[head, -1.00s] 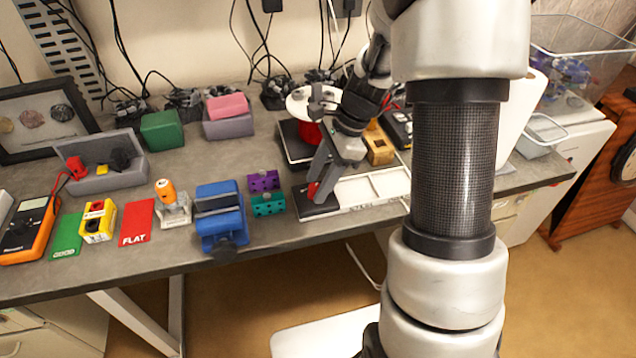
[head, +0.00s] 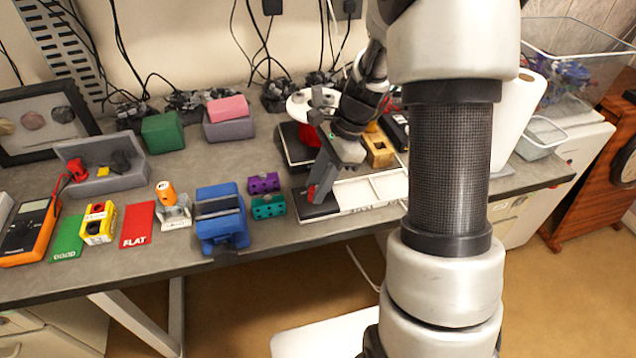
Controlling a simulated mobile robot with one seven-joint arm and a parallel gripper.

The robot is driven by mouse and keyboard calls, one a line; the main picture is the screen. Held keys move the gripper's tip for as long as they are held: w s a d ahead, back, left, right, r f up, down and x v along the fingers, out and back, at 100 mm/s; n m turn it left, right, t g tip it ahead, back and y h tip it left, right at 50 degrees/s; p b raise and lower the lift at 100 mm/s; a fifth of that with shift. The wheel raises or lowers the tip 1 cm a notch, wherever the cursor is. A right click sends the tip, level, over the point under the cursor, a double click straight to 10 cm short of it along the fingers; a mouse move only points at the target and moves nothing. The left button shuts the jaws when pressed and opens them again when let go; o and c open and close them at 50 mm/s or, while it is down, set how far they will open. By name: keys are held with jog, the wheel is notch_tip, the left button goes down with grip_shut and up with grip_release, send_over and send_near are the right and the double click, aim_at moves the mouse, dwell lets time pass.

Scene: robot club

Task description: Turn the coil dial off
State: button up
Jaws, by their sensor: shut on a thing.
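A small red dial (head: 311,192) shows at my gripper's fingertips, on the black end block of a long white tray-like unit (head: 352,194). I take it to be the coil dial. My gripper (head: 318,192) reaches down to it from above, its fingers tilted, and is shut on it. The fingers cover most of the dial, so its marking and setting cannot be read.
A teal block (head: 268,207) and a purple block (head: 263,183) stand just left of the unit, with a blue vise (head: 221,217) beyond. A black device (head: 297,146) with a white disc stands behind my gripper, and a wooden block (head: 379,150) to its right.

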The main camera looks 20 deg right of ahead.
jog(key=n+p, duration=0.1)
jog(key=n, duration=0.1)
jog(key=n+g, duration=0.1)
jog(key=n, duration=0.1)
jog(key=shift+w+r+h+p, duration=0.2)
jog(key=shift+h+p, duration=0.1)
jog(key=shift+p, duration=0.1)
jog(key=n+g, duration=0.1)
jog(key=n, duration=0.1)
jog(key=n+g+p, duration=0.1)
jog(key=n, duration=0.1)
jog(key=shift+w+a+n+h, duration=0.1)
jog(key=shift+n+h, duration=0.2)
jog(key=shift+h, duration=0.1)
jog(key=n, duration=0.2)
jog(key=n+h+p, duration=0.1)
jog(key=n, duration=0.1)
jog(key=shift+w+a+f+g+h, duration=0.1)
jog(key=shift+a+g+h, duration=0.05)
jog(key=shift+g+h, duration=0.2)
jog(key=shift+a+n+h+p, duration=0.1)
jog(key=shift+n+h+p, duration=0.5)
jog(key=shift+n, duration=1.7)
jog(key=o, duration=1)
jog(key=shift+o, duration=0.2)
